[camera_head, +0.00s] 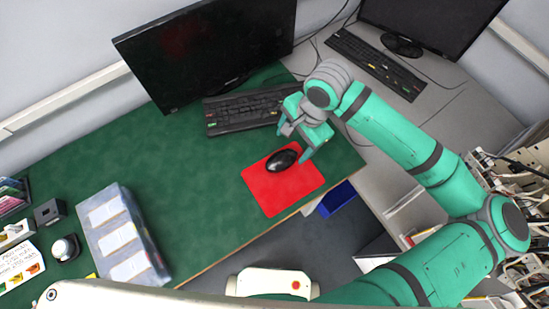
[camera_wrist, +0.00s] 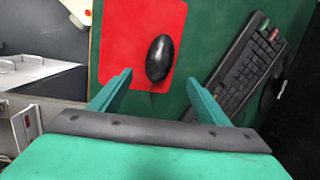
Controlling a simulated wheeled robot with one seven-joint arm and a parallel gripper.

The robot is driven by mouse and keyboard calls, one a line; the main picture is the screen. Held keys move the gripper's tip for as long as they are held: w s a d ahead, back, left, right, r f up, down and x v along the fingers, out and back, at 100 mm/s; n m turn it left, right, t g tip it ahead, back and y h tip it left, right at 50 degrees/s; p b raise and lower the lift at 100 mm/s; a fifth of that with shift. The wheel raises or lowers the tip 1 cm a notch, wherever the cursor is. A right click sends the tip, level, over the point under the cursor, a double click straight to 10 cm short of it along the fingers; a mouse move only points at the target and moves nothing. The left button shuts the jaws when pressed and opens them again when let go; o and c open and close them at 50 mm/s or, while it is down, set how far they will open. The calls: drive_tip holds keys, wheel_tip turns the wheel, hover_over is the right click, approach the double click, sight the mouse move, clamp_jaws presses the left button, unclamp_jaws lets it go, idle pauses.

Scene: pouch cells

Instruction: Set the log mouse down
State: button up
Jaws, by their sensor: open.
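The log mouse is a black computer mouse (camera_head: 282,160) lying on a red mouse pad (camera_head: 272,200) on the green desk. It also shows in the wrist view (camera_wrist: 159,58), on the red pad (camera_wrist: 125,35) beyond my fingertips. My gripper (camera_head: 302,150) is over the pad's upper right part, beside the mouse. In the wrist view my gripper (camera_wrist: 160,82) has its two fingers spread wide, with nothing between them. The mouse sits roughly in line with the gap and appears apart from both fingers.
A black keyboard (camera_head: 245,108) and a monitor (camera_head: 208,50) stand behind the pad. A clear-topped case (camera_head: 122,240) lies on the desk at left. A blue bin (camera_head: 338,198) is below the desk's front edge. The green desk (camera_head: 190,170) left of the pad is clear.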

drive_tip(key=r+h, duration=0.1)
drive_tip(key=r, duration=0.1)
hover_over(283, 157)
drive_tip(key=d, duration=0.1)
drive_tip(key=shift+m+g, duration=0.3)
drive_tip(key=shift+g, duration=0.1)
drive_tip(key=f, duration=0.5)
drive_tip(key=shift+w+f, duration=0.15)
drive_tip(key=shift+w, duration=0.15)
drive_tip(key=shift+s+a+f, duration=0.1)
drive_tip(key=shift+a+f, duration=0.1)
drive_tip(key=shift+f, duration=0.7)
drive_tip(key=shift+s+a+f, duration=0.15)
drive_tip(key=shift+f, duration=0.75)
drive_tip(key=shift+s+a+f, duration=0.1)
drive_tip(key=shift+a+f, duration=0.1)
drive_tip(key=shift+f, duration=0.7)
drive_tip(key=c, duration=1.3)
drive_tip(key=shift+r, duration=0.15)
